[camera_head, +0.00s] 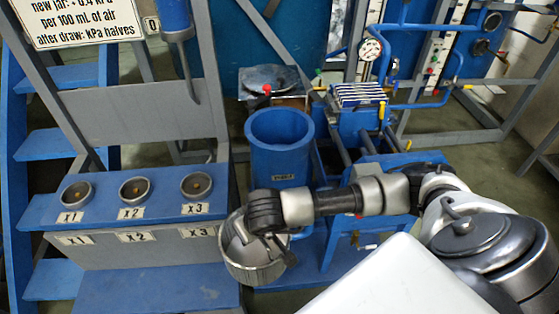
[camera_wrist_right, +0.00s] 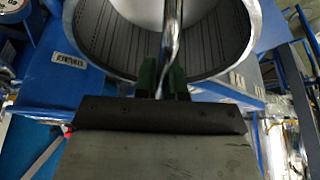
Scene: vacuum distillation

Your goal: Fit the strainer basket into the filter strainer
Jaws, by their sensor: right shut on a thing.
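The strainer basket (camera_head: 252,262) is a round metal vessel with slotted inner walls. My right gripper (camera_head: 264,228) is shut on its handle, a metal rod that runs between the fingers (camera_wrist_right: 163,78) in the wrist view. The basket (camera_wrist_right: 100,45) hangs in the air, and its open mouth shows in that view. A blue open-topped cylinder (camera_head: 280,140) with a small label, apparently the filter strainer, stands behind the gripper. In the head view the basket is below and left of its mouth, outside it. The gripper hides part of the basket. My left gripper is not in view.
A blue bench (camera_head: 110,212) with three round sockets marked X1, X2 and X3 is at left. A pressure gauge (camera_head: 370,48), blue pipes and a ribbed blue unit (camera_head: 358,95) stand at right behind the cylinder. A grey post rises left of the cylinder.

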